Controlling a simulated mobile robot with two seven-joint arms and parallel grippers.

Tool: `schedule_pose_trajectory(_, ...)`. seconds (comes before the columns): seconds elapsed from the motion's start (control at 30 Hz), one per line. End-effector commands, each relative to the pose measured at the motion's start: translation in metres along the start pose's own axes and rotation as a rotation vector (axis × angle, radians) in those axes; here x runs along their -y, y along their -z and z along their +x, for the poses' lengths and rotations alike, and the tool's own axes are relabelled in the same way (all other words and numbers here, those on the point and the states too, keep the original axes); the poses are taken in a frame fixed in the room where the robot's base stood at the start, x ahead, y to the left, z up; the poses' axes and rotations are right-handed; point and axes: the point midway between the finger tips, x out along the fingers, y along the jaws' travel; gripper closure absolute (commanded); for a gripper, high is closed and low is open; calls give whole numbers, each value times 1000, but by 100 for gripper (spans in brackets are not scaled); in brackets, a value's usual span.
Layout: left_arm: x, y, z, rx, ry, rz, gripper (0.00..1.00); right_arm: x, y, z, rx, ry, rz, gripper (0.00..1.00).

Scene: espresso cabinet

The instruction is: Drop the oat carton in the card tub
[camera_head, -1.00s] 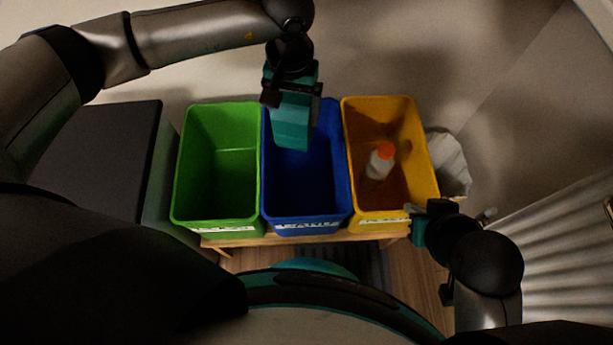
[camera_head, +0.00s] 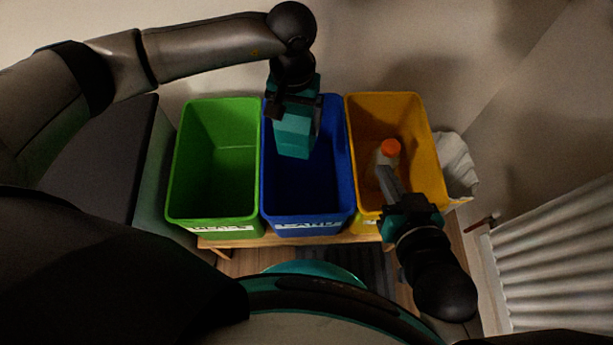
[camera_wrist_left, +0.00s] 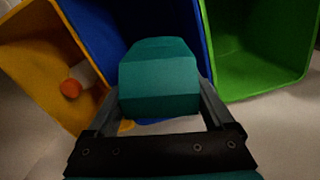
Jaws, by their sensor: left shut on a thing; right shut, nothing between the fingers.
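The oat carton is a teal box (camera_head: 293,135), held over the blue tub and covering part of its opening. It also shows in the left wrist view (camera_wrist_left: 160,85). My left gripper (camera_head: 292,108) is shut on the carton, with a finger on each side. The blue tub (camera_head: 306,220) stands in the middle of three; its white front label is blurred but seems to read CARD. Its visible interior looks empty. My right gripper (camera_head: 388,180) is shut and empty, over the front of the yellow tub.
The green tub (camera_head: 213,217) stands left of the blue one and looks empty. The yellow tub (camera_head: 424,120) on the right holds a pale bottle with an orange cap (camera_head: 390,148). A white bin liner (camera_head: 456,165) and a radiator (camera_head: 550,250) are further right.

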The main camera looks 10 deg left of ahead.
Motion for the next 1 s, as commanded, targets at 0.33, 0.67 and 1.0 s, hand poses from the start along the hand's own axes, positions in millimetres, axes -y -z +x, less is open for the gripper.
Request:
schedule_pose_trajectory(0.33, 0, 0, 4, -1, -1, 0, 70, 5, 3, 1, -51, 13, 8, 100)
schedule_pose_trajectory(0.67, 0, 0, 4, 0, -1, 0, 0, 5, 3, 1, -50, 13, 8, 100)
schedule_pose_trajectory(1.0, 0, 0, 1, 0, -1, 0, 0, 4, 1, 0, -27, 9, 5, 100)
